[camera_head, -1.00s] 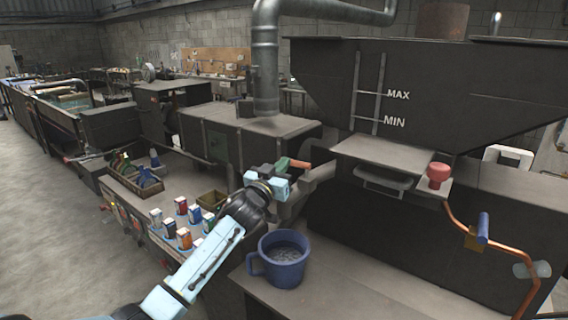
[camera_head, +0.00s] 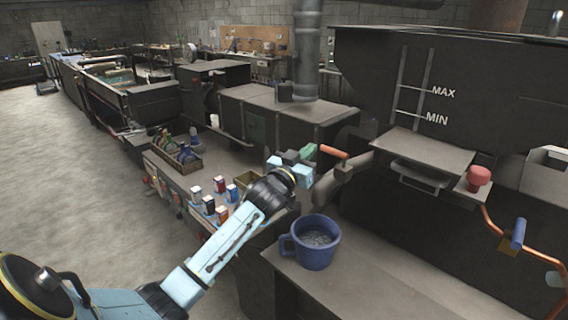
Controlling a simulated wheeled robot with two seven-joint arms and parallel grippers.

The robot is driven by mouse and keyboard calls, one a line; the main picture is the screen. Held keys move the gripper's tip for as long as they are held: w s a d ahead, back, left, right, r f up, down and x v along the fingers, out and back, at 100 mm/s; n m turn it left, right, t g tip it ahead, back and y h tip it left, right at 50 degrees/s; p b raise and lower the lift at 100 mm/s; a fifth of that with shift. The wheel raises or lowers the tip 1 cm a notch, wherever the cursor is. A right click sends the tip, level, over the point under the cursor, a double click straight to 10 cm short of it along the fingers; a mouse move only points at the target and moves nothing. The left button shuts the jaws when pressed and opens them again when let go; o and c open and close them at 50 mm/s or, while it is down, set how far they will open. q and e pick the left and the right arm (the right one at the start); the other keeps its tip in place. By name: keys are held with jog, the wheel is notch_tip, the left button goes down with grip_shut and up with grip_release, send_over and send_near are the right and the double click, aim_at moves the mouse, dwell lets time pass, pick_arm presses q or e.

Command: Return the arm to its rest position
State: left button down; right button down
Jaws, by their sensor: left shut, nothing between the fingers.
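My left arm comes in from the lower left and reaches up to the middle of the view. My left gripper (camera_head: 307,153) is at its end, small and partly seen end-on, above the back of the bench. It is shut, with nothing held. An orange-red handle (camera_head: 333,152) shows just right of it; I cannot tell whether they touch. A blue mug (camera_head: 316,246) with grey contents stands upright on the near bench, below and right of the gripper, apart from it. My right gripper is out of view.
Several small boxes (camera_head: 221,213) stand on the side bench left of my forearm, with a crate of bottles (camera_head: 178,153) behind. A dark machine with MAX and MIN marks (camera_head: 440,100), a red knob (camera_head: 479,176) and a copper pipe with a blue handle (camera_head: 519,234) fill the right. Floor at left is clear.

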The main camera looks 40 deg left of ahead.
pick_arm(q)
jog(key=b+v, duration=0.1)
jog(key=v, duration=0.7)
jog(key=shift+a+f, duration=0.2)
jog(key=shift+a, duration=0.4)
jog(key=shift+w, duration=0.1)
